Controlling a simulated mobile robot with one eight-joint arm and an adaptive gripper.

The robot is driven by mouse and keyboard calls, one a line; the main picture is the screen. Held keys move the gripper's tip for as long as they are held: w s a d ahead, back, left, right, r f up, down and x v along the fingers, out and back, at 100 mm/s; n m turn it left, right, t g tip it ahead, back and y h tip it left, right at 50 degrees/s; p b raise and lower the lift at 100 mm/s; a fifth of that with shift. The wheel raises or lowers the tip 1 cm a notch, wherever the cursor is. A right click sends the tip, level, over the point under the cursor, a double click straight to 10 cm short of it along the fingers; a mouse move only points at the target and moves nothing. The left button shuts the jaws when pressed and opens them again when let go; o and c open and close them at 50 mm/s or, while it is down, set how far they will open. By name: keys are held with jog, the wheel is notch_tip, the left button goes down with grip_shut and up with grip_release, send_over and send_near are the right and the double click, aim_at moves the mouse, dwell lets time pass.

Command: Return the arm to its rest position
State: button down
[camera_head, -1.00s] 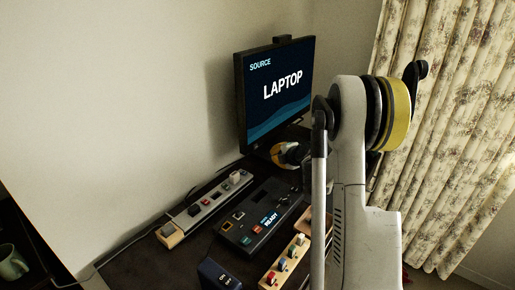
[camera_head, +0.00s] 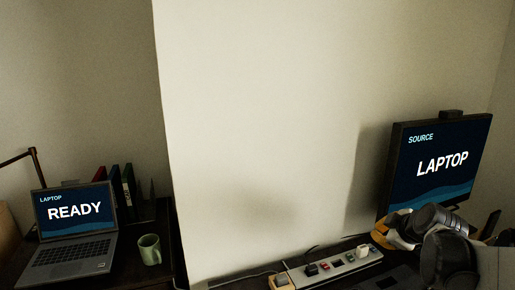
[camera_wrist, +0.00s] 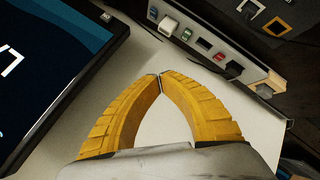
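My gripper shows in the wrist view (camera_wrist: 160,76) with its two yellow ridged fingers curved inward and their tips meeting. Nothing is held between them. In the head view my arm is at the lower right, in front of the monitor, with a yellow part of the gripper (camera_head: 381,236) partly showing; the fingertips are hidden there. The monitor (camera_head: 436,165) reads "SOURCE LAPTOP". Its corner fills the left of the wrist view (camera_wrist: 50,60), close beside my gripper.
A grey strip with plugs and sockets (camera_head: 338,268) lies along the wall below the monitor, and beyond the fingertips in the wrist view. At the left stand an open laptop (camera_head: 75,225) reading "READY", a green mug (camera_head: 149,249) and several binders (camera_head: 122,190). A pale wall stands between.

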jog(key=s+a+r+m+g, duration=0.1)
jog(key=s+a+m, duration=0.2)
jog(key=s+a, duration=0.25)
jog(key=s+a+r+m, duration=0.2)
jog(key=s+a, duration=0.3)
jog(key=s, duration=0.1)
jog(key=s+a+f+m+g, duration=0.1)
jog(key=s+a+m, duration=0.1)
jog(key=s, duration=0.5)
jog(key=s+a+f+m, duration=0.2)
jog(key=s+a+m, duration=0.1)
jog(key=s, duration=0.4)
jog(key=shift+a+m+g, duration=0.25)
jog(key=shift+m+g, duration=0.15)
jog(key=shift+m, duration=0.1)
jog(key=shift+w, duration=0.1)
